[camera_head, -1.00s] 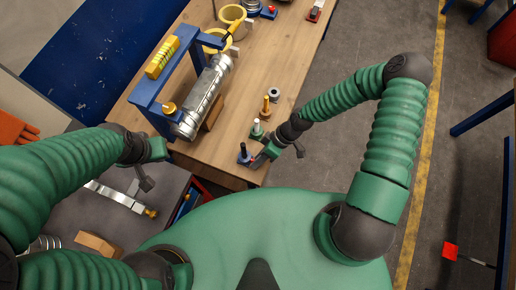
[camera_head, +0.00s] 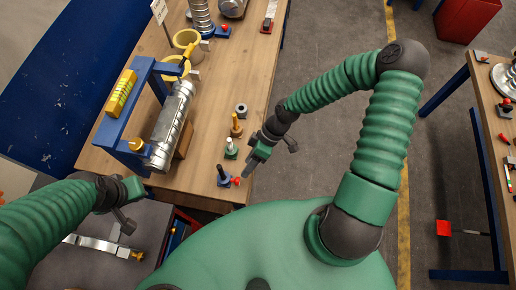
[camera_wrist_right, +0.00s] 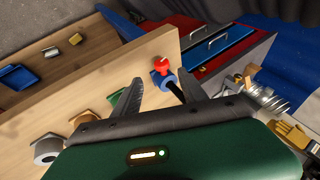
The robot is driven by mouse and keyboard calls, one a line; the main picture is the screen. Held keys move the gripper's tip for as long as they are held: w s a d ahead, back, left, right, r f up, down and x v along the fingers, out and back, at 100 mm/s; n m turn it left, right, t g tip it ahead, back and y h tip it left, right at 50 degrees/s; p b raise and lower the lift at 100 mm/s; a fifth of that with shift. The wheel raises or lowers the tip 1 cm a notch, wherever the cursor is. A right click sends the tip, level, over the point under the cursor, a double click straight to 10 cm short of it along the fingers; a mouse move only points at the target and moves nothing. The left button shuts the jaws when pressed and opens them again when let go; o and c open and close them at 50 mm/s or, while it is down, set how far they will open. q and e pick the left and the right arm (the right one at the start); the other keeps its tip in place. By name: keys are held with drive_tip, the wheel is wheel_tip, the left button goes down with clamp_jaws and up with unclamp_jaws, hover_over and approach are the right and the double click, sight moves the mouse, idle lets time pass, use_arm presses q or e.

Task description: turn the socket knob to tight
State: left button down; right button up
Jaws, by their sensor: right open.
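A small blue socket (camera_head: 223,176) with a dark upright post and a red knob (camera_head: 237,181) stands at the table's near right corner. In the right wrist view the blue socket (camera_wrist_right: 165,80) and its red knob (camera_wrist_right: 162,65) show beyond and between my fingers. My right gripper (camera_head: 250,166) is open and empty, just right of the socket and apart from it; its two dark fingers (camera_wrist_right: 158,95) are spread in the wrist view. My left gripper (camera_head: 125,223) is at the left, near the table's near edge; its jaw opening is unclear.
Behind the socket stand a green-based post (camera_head: 231,150), an orange post (camera_head: 236,128) and a grey ring (camera_head: 241,110). A blue frame (camera_head: 110,130) with a silver spiral duct (camera_head: 172,125) stands left on the wooden table (camera_head: 225,85).

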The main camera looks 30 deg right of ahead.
drive_tip(key=s+v, duration=0.1)
drive_tip(key=v, duration=0.8)
drive_tip(key=shift+w+d, duration=0.15)
drive_tip(key=shift+w, duration=0.3)
drive_tip(key=shift+r, duration=0.1)
drive_tip(key=shift+s+b, duration=0.1)
drive_tip(key=shift+b, duration=0.2)
